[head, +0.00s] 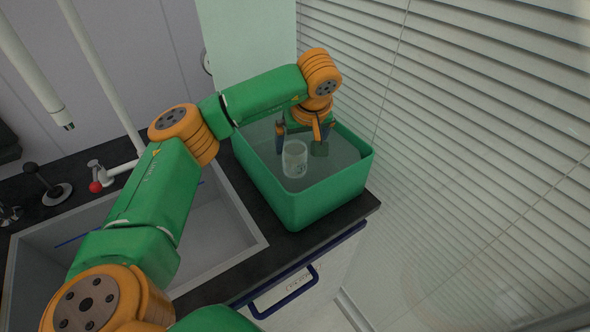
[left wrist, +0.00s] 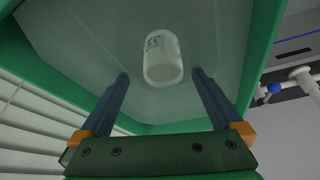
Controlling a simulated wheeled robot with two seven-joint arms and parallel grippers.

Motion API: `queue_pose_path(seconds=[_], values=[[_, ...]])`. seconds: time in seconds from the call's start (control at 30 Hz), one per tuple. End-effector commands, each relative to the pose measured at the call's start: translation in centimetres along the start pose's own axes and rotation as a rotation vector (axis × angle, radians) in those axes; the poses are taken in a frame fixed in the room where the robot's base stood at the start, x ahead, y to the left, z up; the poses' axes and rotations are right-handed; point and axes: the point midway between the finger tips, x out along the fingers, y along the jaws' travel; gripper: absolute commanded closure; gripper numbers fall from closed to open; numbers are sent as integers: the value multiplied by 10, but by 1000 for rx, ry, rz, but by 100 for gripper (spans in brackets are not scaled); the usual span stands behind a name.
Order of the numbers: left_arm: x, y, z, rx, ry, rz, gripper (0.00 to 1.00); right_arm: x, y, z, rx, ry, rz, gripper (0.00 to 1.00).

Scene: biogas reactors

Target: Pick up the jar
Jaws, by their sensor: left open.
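The jar (head: 295,159) is a small clear glass with faint markings. It is inside the green bin (head: 305,208), which looks filled with clear liquid. My left gripper (head: 303,146) reaches down into the bin from above, and its two dark fingers are spread apart. In the left wrist view the jar (left wrist: 163,58) lies beyond the fingertips, roughly centred between them. The left gripper (left wrist: 160,78) is open there with nothing between its fingers. I cannot tell whether the jar stands upright or is tilted. My right gripper is not in view.
The bin stands on a dark countertop (head: 245,262) near its right edge. A sink (head: 215,235) is to its left, with a red-knobbed tap (head: 97,186). Blinds (head: 470,130) cover the right side. The bin's green walls surround the gripper closely.

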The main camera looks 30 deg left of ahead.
Motion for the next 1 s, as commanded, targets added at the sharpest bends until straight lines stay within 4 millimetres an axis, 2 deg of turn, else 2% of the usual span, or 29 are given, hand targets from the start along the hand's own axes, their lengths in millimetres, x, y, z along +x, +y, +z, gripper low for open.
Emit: queue_pose_path(seconds=[0.03,0.1,0.27,0.43,0.53,0.77,0.87,1.0], values=[[12,0,5,0,0,0,0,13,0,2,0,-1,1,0],[14,0,6,0,0,0,0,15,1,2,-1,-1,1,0],[29,-1,5,0,-2,-2,0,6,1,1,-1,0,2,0],[60,-7,5,0,-4,-5,0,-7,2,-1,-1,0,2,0],[77,-6,6,0,-3,-3,0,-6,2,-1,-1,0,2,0],[83,-6,6,1,0,0,0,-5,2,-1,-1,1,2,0],[82,-6,6,1,0,1,22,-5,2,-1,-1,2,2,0],[82,-6,6,0,0,1,59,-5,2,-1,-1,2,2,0]])
